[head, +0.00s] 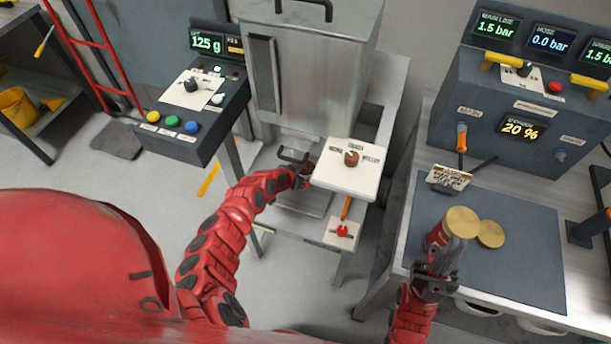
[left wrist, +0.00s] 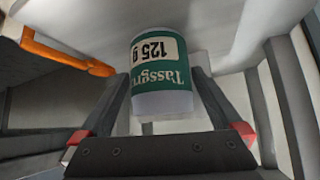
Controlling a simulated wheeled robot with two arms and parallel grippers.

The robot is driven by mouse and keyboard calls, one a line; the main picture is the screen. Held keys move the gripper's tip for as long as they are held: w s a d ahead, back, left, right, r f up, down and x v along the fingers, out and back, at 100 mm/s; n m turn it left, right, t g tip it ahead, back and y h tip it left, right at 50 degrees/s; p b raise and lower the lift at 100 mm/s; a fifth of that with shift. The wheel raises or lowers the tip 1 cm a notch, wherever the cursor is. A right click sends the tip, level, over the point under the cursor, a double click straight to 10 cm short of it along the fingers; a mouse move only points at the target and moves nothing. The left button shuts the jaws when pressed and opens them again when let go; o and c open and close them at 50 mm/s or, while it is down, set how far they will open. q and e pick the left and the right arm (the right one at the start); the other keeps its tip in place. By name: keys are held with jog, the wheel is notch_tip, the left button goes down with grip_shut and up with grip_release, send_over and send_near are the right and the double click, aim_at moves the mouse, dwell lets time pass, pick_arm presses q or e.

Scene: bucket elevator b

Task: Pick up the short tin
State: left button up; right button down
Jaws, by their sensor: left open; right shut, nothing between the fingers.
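A short tin (left wrist: 160,80) with a green label reading "125 g" shows upside down in the left wrist view. It is between the fingers of my left gripper (left wrist: 160,95), which are open. In the head view my left gripper (head: 301,172) is under the front edge of the white panel, beside a small brown round top (head: 306,166); the rest there is hidden. My right gripper (head: 438,272) is shut and empty over the blue-grey mat. It is close to a gold-topped cylinder (head: 462,221); I cannot tell whether they touch.
A white panel (head: 335,180) with a knob overhangs my left gripper, below a metal hopper (head: 320,80). A control box (head: 190,120) reads 125 g. A second gold disc (head: 490,235) is on the mat (head: 530,270).

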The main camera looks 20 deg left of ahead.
pick_arm(q)
jog(key=shift+w+f, duration=0.4)
jog(key=shift+f, duration=0.05)
jog(key=shift+w+d+f, duration=0.15)
jog(key=shift+w+d, duration=0.1)
jog(key=shift+s, duration=0.1)
jog(key=c, duration=1)
jog(key=shift+o, duration=0.2)
